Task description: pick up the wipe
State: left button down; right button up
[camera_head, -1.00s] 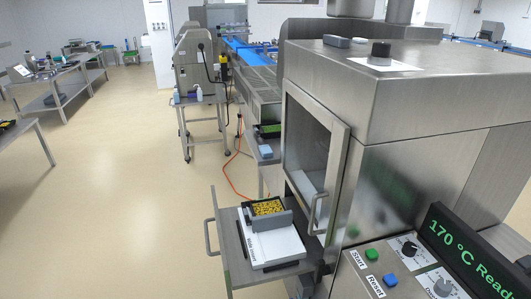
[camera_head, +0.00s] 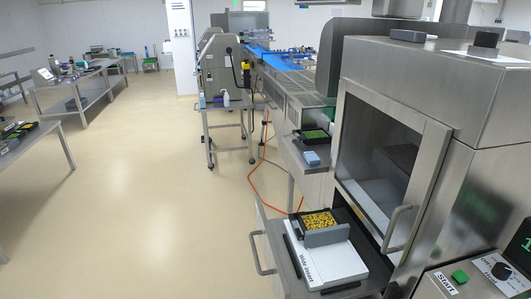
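A small light-blue block-like item (camera_head: 311,158), which looks like the folded wipe, lies on a steel side shelf (camera_head: 296,152) left of the sealer. It is in front of a dark tray with green contents (camera_head: 314,136). It is small in the picture, so its material is hard to tell. Neither of my grippers shows in the head view.
The steel sealer (camera_head: 460,105) with its windowed door fills the right. Its pulled-out drawer (camera_head: 277,238) holds a white insert plate (camera_head: 330,263) and a tray of yellow pieces (camera_head: 319,221). An orange hose (camera_head: 252,185) lies on the floor. Open floor lies left.

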aim_at(312, 158)
jog(key=i+j+u, duration=0.1)
jog(key=i+j, duration=0.25)
jog(key=i+j+u, duration=0.1)
jog(key=i+j, duration=0.2)
jog(key=i, duration=0.15)
jog(key=i+j+u, duration=0.1)
jog(key=i+j, duration=0.2)
jog(key=i, duration=0.15)
jog(key=i+j+u, duration=0.1)
jog(key=i+j, duration=0.15)
jog(key=i, duration=0.15)
